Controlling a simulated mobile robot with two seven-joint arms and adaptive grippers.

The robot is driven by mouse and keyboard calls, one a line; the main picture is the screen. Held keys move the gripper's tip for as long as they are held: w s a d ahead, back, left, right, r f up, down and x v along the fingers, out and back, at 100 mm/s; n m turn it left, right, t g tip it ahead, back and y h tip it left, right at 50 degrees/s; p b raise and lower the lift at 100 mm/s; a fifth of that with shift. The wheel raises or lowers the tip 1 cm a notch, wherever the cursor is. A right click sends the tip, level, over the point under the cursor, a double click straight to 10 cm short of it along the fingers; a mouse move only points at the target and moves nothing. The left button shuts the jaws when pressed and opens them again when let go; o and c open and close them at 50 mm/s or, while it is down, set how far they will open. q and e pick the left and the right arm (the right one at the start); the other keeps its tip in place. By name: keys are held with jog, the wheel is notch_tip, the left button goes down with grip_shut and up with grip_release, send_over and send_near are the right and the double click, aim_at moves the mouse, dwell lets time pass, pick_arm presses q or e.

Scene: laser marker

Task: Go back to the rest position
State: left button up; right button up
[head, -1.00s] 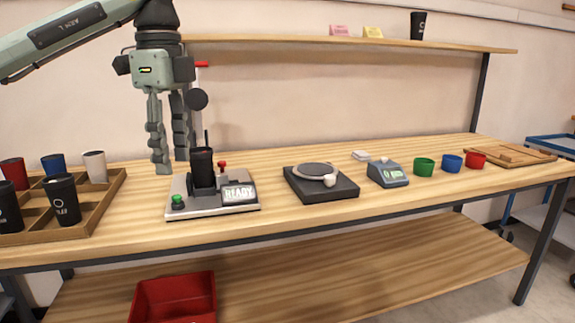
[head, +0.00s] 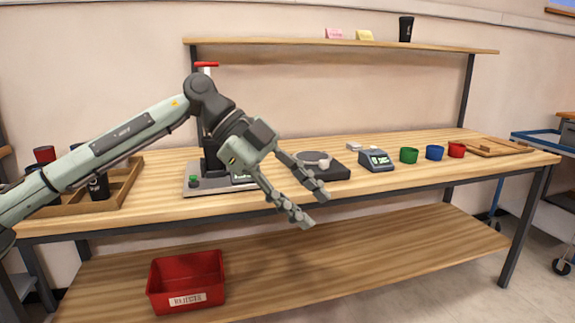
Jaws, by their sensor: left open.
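My left gripper (head: 314,208) is open and empty. It hangs in front of the bench's front edge, tilted down and to the right, with its fingers spread. My left arm comes in from the left and crosses in front of the wooden tray and the laser marker (head: 200,189). The marker's middle and display are mostly hidden behind my arm. The workbench (head: 420,178) stretches across the view. My right gripper is not in view.
A wooden tray (head: 130,180) with cups stands at the left. A red rejects bin (head: 187,275) sits on the lower shelf.

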pick_arm(q)
jog(key=d+r+t+h, duration=0.2)
jog(key=d+r+h, duration=0.2)
jog(key=d+h, duration=0.5)
jog(key=w+a+f+n+t+y, duration=0.3)
jog(key=w+a+f+n+t, duration=0.3)
jog(key=n+t, duration=0.3)
jog(key=w+a+f+n+t+y, duration=0.3)
jog(key=w+a+f+n+t, duration=0.15)
jog(key=a+n+t, duration=0.4)
jog(key=a+f+n+y, duration=0.6)
jog(key=a+f+y, duration=0.35)
jog(key=f, duration=0.55)
jog(key=s+a+f+n+g+y, duration=0.1)
jog(key=s+a+f+g+y, duration=0.1)
jog(key=s+a+f+g, duration=0.45)
jog(key=s+a+f+g+y, duration=0.15)
jog(key=s+a+f, duration=0.25)
jog(key=s+f, duration=0.65)
jog(key=s+a+f+g, duration=0.2)
jog(key=s+f+g, duration=0.1)
jog(key=s+f, duration=0.3)
jog(key=s+a+f+g, duration=0.2)
jog(key=s+f, duration=0.4)
jog(key=s, duration=0.5)
jog(key=shift+s+a+g+y, duration=0.2)
jog(key=shift+g+y, duration=0.1)
jog(key=shift+g, duration=0.45)
